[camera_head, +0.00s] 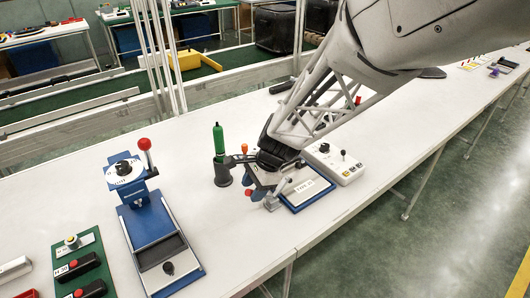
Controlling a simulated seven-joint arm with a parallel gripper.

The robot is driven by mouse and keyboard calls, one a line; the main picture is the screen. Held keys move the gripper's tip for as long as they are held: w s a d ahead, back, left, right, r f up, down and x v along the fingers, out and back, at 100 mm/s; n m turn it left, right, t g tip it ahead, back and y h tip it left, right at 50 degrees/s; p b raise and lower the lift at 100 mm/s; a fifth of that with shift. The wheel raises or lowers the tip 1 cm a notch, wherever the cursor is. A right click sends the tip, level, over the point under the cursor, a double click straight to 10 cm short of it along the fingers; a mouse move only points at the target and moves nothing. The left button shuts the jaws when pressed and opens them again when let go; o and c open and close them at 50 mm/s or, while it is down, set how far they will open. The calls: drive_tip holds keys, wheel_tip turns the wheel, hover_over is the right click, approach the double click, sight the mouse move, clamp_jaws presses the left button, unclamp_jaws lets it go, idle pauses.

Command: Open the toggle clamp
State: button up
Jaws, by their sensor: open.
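My gripper (264,182) is at the end of the grey arm, low over the white table, and mostly hidden by its own dark wrist. I take the small grey metal mechanism (271,202) at the left edge of a blue-framed plate to be the toggle clamp, but it is small and partly covered by my gripper. The blue-framed plate (306,188) carries a white label. A red knob (248,192) shows just left of the gripper. Whether the gripper touches the clamp or the knob, I cannot tell. No held object is visible.
A green-handled tool in a dark holder (222,170) and an orange knob (244,148) stand close left of my gripper. A white control box (335,162) is close right. A blue press with a red-knobbed lever (145,144) stands farther left. The table's front right is clear.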

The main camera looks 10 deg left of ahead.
drive_tip(key=shift+x, duration=2.05)
drive_tip(key=shift+c, duration=0.2)
clamp_jaws()
